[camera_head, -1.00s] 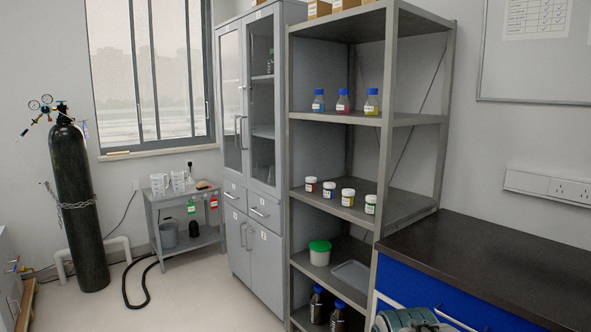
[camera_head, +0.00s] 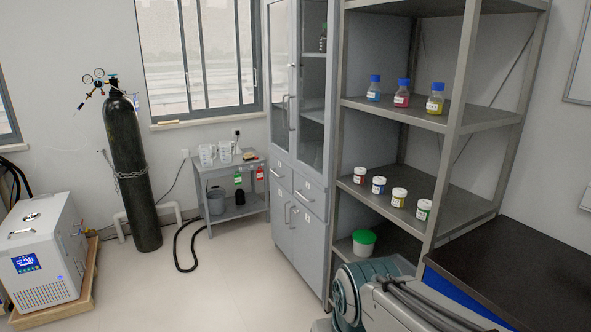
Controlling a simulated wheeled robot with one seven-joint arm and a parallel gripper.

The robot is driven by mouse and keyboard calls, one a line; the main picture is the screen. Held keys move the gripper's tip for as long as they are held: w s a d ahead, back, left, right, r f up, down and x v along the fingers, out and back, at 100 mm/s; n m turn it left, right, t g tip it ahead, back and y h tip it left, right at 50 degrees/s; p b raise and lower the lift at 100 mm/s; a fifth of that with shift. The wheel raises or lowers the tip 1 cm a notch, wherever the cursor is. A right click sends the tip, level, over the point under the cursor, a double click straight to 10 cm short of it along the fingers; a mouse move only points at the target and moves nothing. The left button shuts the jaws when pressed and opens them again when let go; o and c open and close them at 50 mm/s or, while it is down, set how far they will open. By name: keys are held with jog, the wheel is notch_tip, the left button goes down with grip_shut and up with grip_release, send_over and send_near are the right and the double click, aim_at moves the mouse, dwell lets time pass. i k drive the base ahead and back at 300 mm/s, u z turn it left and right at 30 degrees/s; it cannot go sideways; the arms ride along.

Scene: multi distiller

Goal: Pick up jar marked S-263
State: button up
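Several small white-lidded jars stand in a row on the middle shelf of the grey open rack: one with a red label (camera_head: 359,175), one with a blue label (camera_head: 379,185), one with a yellow label (camera_head: 398,197) and one with a green label (camera_head: 423,209). The print on the labels is too small to read, so I cannot tell which is S-263. Part of my arm shows at the bottom right, below and in front of the rack. My gripper is not in view.
Blue-capped bottles, blue (camera_head: 374,90), pink (camera_head: 402,94) and yellow (camera_head: 435,100), stand on the shelf above. A green-lidded tub (camera_head: 364,242) sits below. A dark-topped bench (camera_head: 515,270) stands right of the rack. The floor (camera_head: 225,285) at centre left is clear.

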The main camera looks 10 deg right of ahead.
aim_at(360, 179)
jog(key=u, duration=0.5)
jog(key=i, duration=1.55)
jog(key=z, duration=0.55)
jog(key=i, duration=1.1)
jog(key=z, duration=1.15)
jog(key=i, duration=0.2)
jog(key=z, duration=0.05)
